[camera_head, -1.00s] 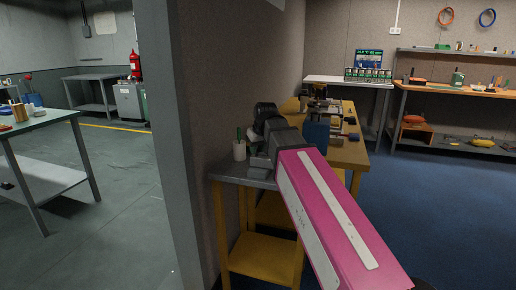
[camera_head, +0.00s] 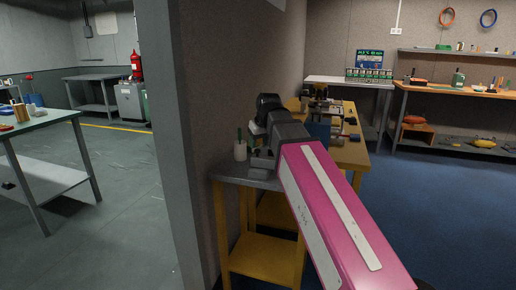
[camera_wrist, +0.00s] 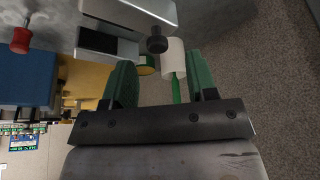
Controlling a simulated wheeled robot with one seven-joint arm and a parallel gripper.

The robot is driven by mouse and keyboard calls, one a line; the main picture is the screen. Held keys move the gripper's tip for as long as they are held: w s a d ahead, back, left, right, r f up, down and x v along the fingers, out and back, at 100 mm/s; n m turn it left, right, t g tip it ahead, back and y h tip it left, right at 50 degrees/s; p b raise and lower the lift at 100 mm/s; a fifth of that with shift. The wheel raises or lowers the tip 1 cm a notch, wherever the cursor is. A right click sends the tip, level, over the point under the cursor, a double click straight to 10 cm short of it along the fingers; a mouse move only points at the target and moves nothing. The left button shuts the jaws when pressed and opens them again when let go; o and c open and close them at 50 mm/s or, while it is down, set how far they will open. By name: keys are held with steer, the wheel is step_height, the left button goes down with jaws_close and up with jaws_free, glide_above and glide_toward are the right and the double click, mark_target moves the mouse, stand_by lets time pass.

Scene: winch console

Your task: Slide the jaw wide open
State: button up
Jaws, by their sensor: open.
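A pale grey metal block device (camera_wrist: 130,12) lies at the top of the wrist view, with a dark slot-like part and a black round knob (camera_wrist: 157,44) on its near side. It looks like the piece with the jaw, but I cannot tell how far the jaw stands open. In the head view a grey block (camera_head: 262,163) sits on the small table, partly beside my arm. My gripper (camera_wrist: 160,72) is open, its two green fingers apart. The knob lies just beyond the fingertips; no contact is visible. The fingers are hard to make out in the head view.
A white cup (camera_head: 240,152) with a green stick stands by the wall; it also shows in the wrist view (camera_wrist: 173,58), close to the right finger. A grey-topped yellow stand (camera_head: 228,172) bears these things. A blue box (camera_head: 318,132) stands behind. Wall and post are close left.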

steer(key=v, duration=0.7)
stand_by(0.3)
